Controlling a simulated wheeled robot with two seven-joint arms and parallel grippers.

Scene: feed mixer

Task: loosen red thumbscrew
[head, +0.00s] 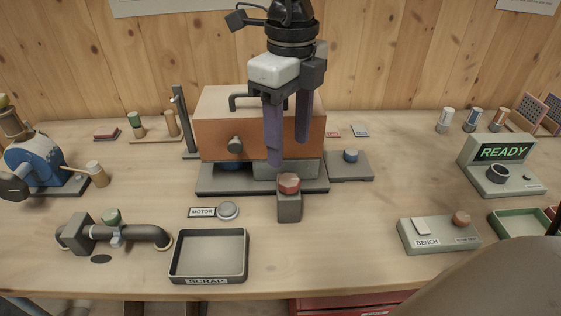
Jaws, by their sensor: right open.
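A red faceted knob, which looks like the red thumbscrew (289,183), sits on top of a small grey block (289,208) in front of the brown mixer box (215,140). My right gripper (288,150) comes down from above, with its two purple fingers apart and nothing seen between them. Its fingertips are above and behind the red knob in the picture; the left fingertip is close to it, and I see no clear contact. My left gripper is not in view.
A scrap tray (243,277) and a motor button (228,210) lie front left of the block. A pipe with a valve (112,232) is further left. A bench control box (440,238) and a READY display (502,152) stand right. Bare table lies between block and control box.

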